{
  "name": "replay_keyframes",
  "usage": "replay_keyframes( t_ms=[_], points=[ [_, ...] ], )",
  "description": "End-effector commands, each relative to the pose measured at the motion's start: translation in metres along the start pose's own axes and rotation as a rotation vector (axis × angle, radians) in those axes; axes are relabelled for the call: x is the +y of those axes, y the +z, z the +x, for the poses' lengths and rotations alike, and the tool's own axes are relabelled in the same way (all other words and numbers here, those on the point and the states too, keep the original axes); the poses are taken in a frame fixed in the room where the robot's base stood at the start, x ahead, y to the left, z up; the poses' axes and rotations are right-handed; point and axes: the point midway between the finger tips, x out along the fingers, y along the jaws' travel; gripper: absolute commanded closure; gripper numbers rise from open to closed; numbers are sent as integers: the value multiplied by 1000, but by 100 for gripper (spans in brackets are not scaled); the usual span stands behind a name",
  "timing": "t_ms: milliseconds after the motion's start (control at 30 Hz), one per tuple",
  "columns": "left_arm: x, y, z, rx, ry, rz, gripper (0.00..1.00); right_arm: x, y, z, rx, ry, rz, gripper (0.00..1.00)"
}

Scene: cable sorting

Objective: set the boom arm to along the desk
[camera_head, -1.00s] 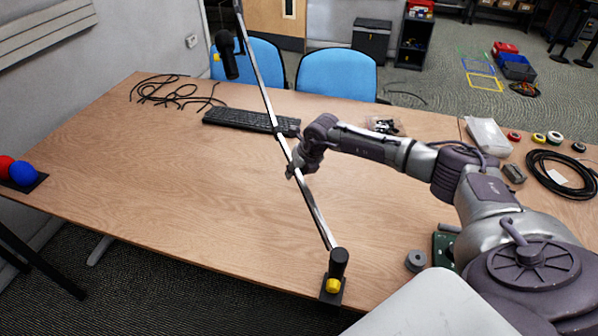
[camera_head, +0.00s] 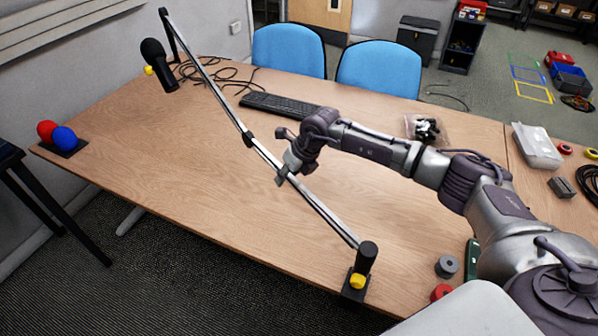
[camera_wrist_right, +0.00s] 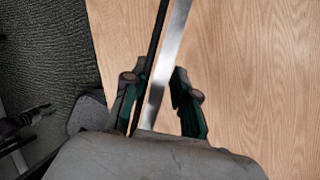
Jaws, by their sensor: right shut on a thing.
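The boom arm (camera_head: 235,118) is a long silver and black bar. It runs diagonally over the desk (camera_head: 190,190), from a black clamp base with a yellow knob (camera_head: 357,280) at the front edge to the far left. A black microphone (camera_head: 158,66) hangs at its far end. My right gripper (camera_head: 284,176) is shut on the boom arm's lower part, between the base and the middle joint. In the right wrist view the bar (camera_wrist_right: 165,70) passes between the fingers (camera_wrist_right: 160,100). My left gripper is not in view.
A keyboard (camera_head: 290,108) and loose black cables (camera_head: 215,72) lie behind the boom. A red and a blue ball on a black base (camera_head: 62,138) stand at the left desk edge. Grey (camera_head: 446,267) and red tape rolls sit right of the clamp. The desk's left middle is clear.

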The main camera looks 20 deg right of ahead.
Motion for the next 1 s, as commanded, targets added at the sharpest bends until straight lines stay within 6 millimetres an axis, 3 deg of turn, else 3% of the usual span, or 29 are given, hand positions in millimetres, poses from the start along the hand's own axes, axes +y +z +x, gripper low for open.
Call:
replay_keyframes(
  t_ms=[200, 500, 1000],
  points=[
    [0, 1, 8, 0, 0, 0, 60, 31, -2, 5, 15, 42, -96, 100],
    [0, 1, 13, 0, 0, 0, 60, 60, -8, 8, 36, 81, -194, 100],
    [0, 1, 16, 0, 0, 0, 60, 76, -13, 9, 49, 104, -248, 100]
  ],
)
